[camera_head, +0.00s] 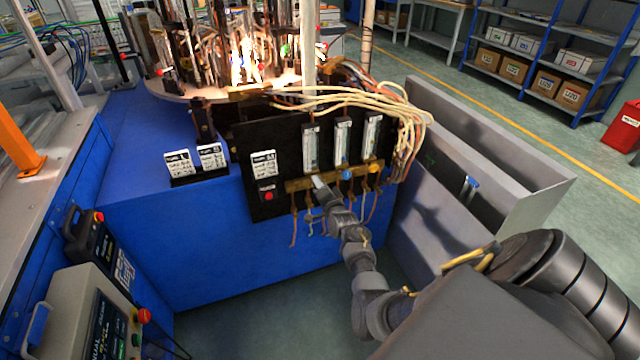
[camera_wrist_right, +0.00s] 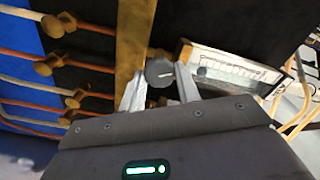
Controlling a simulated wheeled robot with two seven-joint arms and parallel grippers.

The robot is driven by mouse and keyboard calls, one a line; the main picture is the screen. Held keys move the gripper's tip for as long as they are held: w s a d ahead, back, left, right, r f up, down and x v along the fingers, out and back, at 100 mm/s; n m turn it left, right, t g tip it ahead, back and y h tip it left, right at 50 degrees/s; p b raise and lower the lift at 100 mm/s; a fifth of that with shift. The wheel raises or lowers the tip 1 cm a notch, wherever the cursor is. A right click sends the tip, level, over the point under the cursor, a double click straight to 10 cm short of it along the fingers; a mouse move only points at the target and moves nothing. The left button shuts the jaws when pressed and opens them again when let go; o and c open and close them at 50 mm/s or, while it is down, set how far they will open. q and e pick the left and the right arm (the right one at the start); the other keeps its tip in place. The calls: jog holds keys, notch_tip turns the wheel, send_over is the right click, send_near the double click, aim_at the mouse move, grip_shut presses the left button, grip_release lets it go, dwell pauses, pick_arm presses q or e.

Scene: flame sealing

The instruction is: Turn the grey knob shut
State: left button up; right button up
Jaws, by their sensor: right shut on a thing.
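The grey knob (camera_wrist_right: 160,73) sits on the brass manifold (camera_wrist_right: 130,45) below a flow meter in the right wrist view. My right gripper (camera_wrist_right: 160,88) has its two fingers on either side of the knob and is shut on it. In the head view my right gripper (camera_head: 322,186) reaches the left end of the brass manifold (camera_head: 300,185) and hides the grey knob. A blue knob (camera_head: 347,174) and a yellow knob (camera_head: 374,168) sit farther right on the manifold. My left gripper is not in view.
Several glass flow meters (camera_head: 342,143) stand on the black panel above the manifold. Hoses (camera_head: 400,105) hang at the panel's right. Lit burners (camera_head: 245,65) glow above. A grey bin (camera_head: 520,200) stands at the right. Small label cards (camera_head: 180,163) stand on the blue cabinet.

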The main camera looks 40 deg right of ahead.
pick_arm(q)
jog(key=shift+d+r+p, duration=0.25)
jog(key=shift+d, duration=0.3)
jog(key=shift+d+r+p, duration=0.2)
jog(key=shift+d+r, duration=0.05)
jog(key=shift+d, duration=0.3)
pick_arm(e)
jog(key=m, duration=0.4)
jog(key=shift+f, duration=0.15)
jog(key=shift+m, duration=0.3)
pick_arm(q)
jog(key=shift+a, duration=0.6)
pick_arm(e)
jog(key=o, duration=0.9)
jog(key=shift+o, duration=0.2)
